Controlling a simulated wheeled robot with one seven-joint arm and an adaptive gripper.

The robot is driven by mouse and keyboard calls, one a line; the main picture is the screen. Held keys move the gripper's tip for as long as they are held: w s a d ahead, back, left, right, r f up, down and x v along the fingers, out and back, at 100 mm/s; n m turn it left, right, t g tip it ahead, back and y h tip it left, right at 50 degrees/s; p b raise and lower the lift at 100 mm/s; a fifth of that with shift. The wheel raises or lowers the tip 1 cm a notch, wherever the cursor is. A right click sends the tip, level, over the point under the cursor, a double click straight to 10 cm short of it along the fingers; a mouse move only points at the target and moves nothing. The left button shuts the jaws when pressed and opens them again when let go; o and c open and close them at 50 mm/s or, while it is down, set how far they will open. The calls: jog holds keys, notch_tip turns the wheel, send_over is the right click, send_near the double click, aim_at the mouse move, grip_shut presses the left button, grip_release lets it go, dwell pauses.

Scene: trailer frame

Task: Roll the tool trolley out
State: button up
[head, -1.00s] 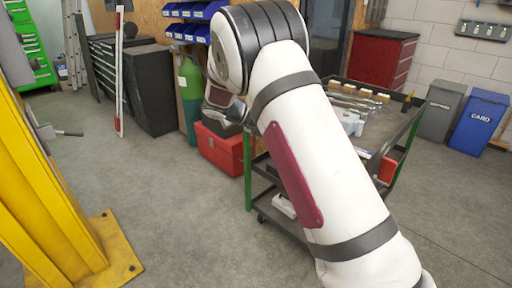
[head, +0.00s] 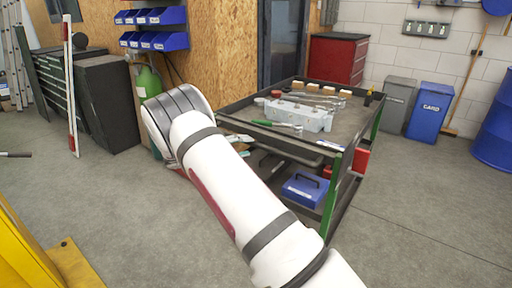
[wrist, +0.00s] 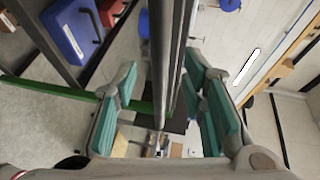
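The tool trolley (head: 345,127) is a dark two-shelf cart with green corner posts, right of my arm in the head view. A grey handle bar (head: 290,149) runs along its near side, below the top tray. In the wrist view a long grey bar (wrist: 165,40), seemingly this handle, passes between the fingers of my gripper (wrist: 163,80). The teal pads are apart, with visible gaps to the bar, so the gripper is open around or just before it; depth is unclear. My arm mostly hides the gripper in the head view.
The trolley carries a grey metal block (head: 298,114), spanners and a blue toolbox (head: 306,189). A red cabinet (head: 337,60), grey bin (head: 397,103) and blue bin (head: 429,112) stand behind. A yellow post base (head: 75,265) is at lower left. Floor at right is clear.

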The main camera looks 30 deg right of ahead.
aim_at(254, 145)
jog(key=shift+s+d+f+b, duration=0.1)
jog(key=shift+d+f, duration=0.05)
jog(key=shift+d, duration=0.85)
jog(key=shift+s+d+f+b, duration=0.1)
jog(key=shift+d+f+b, duration=0.1)
jog(key=shift+d, duration=0.75)
jog(key=shift+d+f+b, duration=0.1)
jog(key=shift+d+f, duration=0.05)
jog(key=shift+d, duration=0.85)
grip_shut()
